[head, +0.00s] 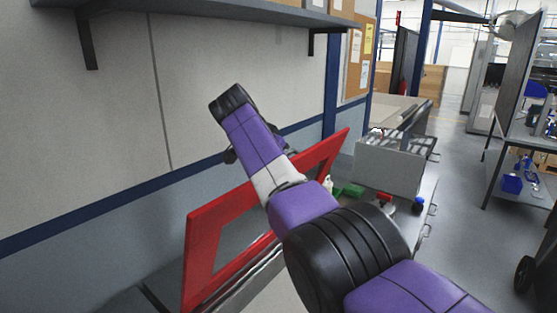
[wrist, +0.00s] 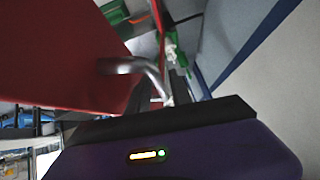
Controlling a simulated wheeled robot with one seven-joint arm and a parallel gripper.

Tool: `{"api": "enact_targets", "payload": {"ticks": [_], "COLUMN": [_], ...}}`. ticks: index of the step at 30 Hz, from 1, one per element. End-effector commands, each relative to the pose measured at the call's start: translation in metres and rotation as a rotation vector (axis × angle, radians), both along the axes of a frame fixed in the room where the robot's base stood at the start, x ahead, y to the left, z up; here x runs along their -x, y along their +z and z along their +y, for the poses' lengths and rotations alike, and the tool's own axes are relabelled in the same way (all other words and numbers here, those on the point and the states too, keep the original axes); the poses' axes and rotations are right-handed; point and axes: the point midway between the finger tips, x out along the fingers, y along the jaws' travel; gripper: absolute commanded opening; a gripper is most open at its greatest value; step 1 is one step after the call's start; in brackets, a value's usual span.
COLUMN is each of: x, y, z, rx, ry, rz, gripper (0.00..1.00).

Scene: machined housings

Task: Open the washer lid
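The washer lid is a red frame with a large window (head: 203,245). In the head view it stands raised at a steep tilt, in front of the wall. My arm crosses in front of its upper middle. In the wrist view a large red panel, seemingly the lid (wrist: 60,60), fills the upper left. A bent metal handle (wrist: 140,66) shows beside the red panel, just beyond the dark edge of my gripper (wrist: 165,118). In the head view my gripper is not distinguishable.
A grey wall with a shelf (head: 215,10) overhead is close behind the lid. A shelving rack (head: 520,145) stands far right, with open floor between.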

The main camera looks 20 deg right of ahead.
Motion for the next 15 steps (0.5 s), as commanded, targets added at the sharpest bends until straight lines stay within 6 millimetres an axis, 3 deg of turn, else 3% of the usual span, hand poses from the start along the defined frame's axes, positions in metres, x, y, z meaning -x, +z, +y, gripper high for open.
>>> {"api": "enact_targets", "payload": {"ticks": [15], "x": [0.0068], "y": [0.0082], "z": [0.0082], "rx": [0.0], "ry": [0.001], "rz": [-0.004], "gripper": [0.34]}}
